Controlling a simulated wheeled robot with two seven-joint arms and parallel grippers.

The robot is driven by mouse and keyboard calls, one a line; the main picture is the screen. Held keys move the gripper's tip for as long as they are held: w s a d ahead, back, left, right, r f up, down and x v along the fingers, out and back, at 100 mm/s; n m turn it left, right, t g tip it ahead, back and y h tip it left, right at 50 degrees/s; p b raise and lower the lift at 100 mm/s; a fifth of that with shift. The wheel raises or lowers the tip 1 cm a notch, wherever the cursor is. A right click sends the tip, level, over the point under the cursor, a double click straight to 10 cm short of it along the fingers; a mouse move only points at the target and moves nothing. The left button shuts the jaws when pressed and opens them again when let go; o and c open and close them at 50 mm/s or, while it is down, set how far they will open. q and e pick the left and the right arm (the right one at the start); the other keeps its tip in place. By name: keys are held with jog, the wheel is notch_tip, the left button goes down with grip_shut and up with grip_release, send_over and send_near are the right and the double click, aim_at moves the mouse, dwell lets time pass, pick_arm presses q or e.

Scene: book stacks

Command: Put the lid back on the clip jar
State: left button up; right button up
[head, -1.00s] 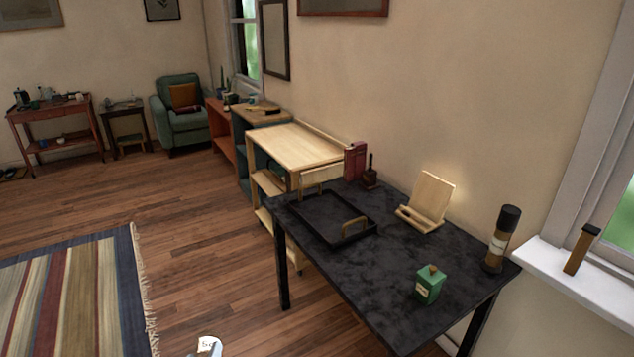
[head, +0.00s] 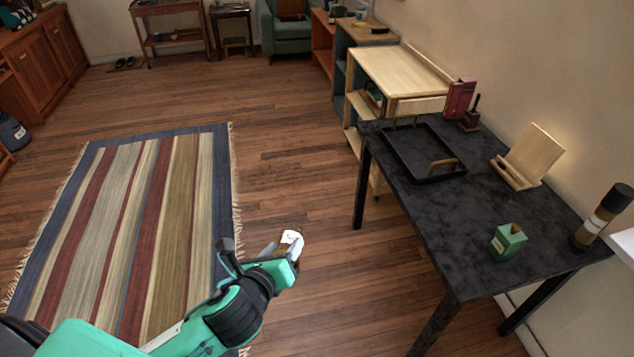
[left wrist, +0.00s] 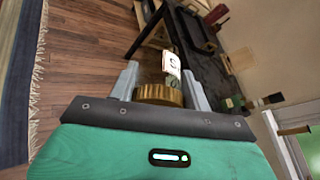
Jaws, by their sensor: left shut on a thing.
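My left gripper (head: 284,250) is shut on a brown ribbed round piece with a white lettered label (head: 290,237), held over the floor left of the black table. In the left wrist view the ribbed piece (left wrist: 158,96) sits between the two grey fingers, with the label just beyond it. I cannot tell whether it is the lid, the jar or both. No clip jar can be made out for sure on the table. My right gripper is not in view.

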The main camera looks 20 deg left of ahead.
pick_arm(q)
jog(key=w+d+m+g+h, duration=0.1)
jog(key=w+d+m+h, duration=0.1)
jog(key=d, duration=0.3)
jog(key=w+d+m+g+h, duration=0.1)
jog(key=w+d+m+h, duration=0.1)
jog(key=d+m+h, duration=0.1)
jog(key=w+d+r+m+g+h, duration=0.1)
jog(key=w+d+m+h, duration=0.2)
jog(key=d, duration=0.4)
jog(key=shift+d+h, duration=0.35)
jog(key=shift+h, duration=0.15)
jog(key=shift+w+r, duration=0.1)
grip_shut()
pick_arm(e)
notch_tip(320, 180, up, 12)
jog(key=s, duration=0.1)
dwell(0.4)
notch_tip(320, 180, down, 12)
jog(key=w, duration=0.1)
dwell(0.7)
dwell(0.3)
